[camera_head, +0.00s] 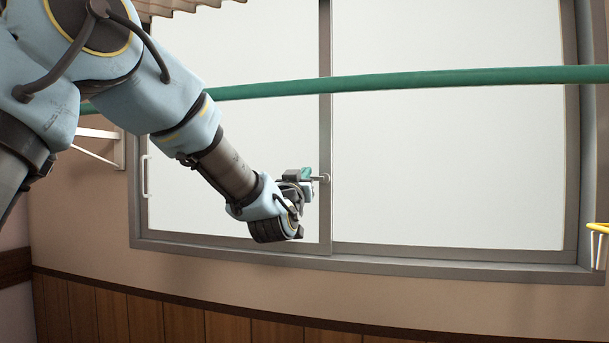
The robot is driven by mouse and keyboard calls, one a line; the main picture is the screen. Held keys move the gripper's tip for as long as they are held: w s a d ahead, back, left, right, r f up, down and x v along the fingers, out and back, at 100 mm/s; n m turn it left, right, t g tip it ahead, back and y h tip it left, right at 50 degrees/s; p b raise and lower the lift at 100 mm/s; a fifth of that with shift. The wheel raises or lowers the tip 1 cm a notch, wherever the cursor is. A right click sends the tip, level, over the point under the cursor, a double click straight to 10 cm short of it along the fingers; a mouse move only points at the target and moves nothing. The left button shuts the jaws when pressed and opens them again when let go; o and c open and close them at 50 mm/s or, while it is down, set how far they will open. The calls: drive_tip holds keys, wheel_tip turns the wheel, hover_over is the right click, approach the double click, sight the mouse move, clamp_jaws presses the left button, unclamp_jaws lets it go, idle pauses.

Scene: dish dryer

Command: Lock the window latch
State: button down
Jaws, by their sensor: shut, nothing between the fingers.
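The window (430,165) has two pale panes in a grey frame. A small grey latch (323,178) sits on the upright bar where the panes meet, a little below mid-height. My gripper (308,186) reaches in from the left, right beside the latch. It is shut with nothing between the fingers. A small green piece shows at the gripper's top, and I cannot tell whether it belongs to the latch. The fingertips overlap the latch area in this view, so contact is unclear, as is the latch's position.
A long green pole (440,78) crosses in front of the window, above the gripper. A white bracket (100,145) is on the left wall, and a yellow-topped rack (598,229) is at the right edge. The lower right pane area is clear.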

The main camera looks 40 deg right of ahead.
drive_tip(key=shift+f+n+b, duration=0.2)
drive_tip(key=shift+n+b, duration=0.25)
drive_tip(key=shift+n, duration=0.05)
